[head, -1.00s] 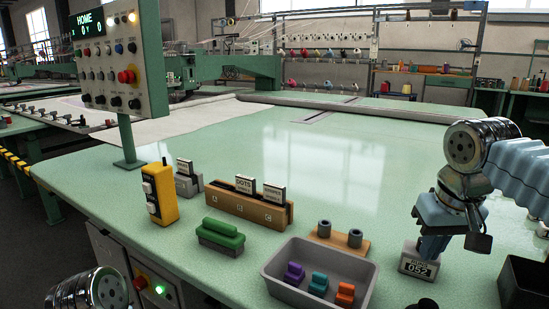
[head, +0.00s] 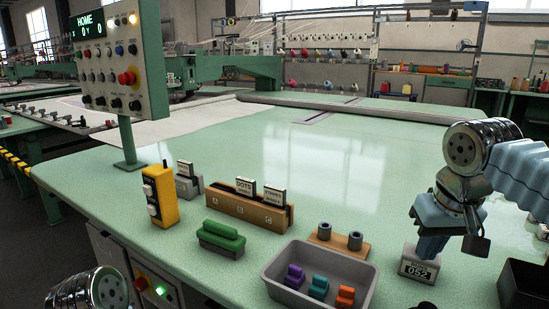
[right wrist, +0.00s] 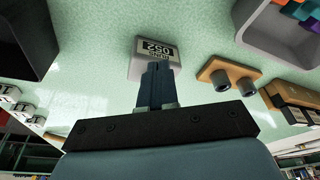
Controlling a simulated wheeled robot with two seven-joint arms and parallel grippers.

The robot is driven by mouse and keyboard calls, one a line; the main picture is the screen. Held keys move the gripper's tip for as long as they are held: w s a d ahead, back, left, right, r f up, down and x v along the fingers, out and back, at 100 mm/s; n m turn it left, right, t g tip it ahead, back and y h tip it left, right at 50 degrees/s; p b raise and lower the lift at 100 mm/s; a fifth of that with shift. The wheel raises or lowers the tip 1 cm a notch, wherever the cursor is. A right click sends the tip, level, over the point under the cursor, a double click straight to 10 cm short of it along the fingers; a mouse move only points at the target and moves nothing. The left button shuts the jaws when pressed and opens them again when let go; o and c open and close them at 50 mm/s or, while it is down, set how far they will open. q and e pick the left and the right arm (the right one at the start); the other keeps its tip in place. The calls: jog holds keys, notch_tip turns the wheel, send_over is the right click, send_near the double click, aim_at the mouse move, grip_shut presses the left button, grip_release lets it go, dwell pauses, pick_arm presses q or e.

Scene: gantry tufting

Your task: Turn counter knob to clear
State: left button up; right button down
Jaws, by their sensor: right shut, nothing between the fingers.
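The counter (head: 419,268) is a small grey block on the green table at the right, with a display reading 052. It also shows in the right wrist view (right wrist: 156,48), upside down. My right gripper (head: 432,244) points down at the counter, its blue fingers shut and empty. In the right wrist view the fingertips (right wrist: 156,70) overlap the counter's near edge; I cannot tell whether they touch it. The counter's knob is not distinguishable, perhaps hidden by the fingers. My left gripper is outside the view; only a metal part of my left arm shows at the lower left.
A grey tray (head: 272,287) with purple, blue and orange pieces lies left of the counter. A black bin (head: 524,284) is close on the right. The table behind is clear.

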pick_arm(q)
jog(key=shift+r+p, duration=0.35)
pick_arm(e)
jog(key=v, duration=0.2)
jog(key=w+v, duration=0.1)
jog(key=v, duration=0.2)
jog(key=shift+r, duration=0.45)
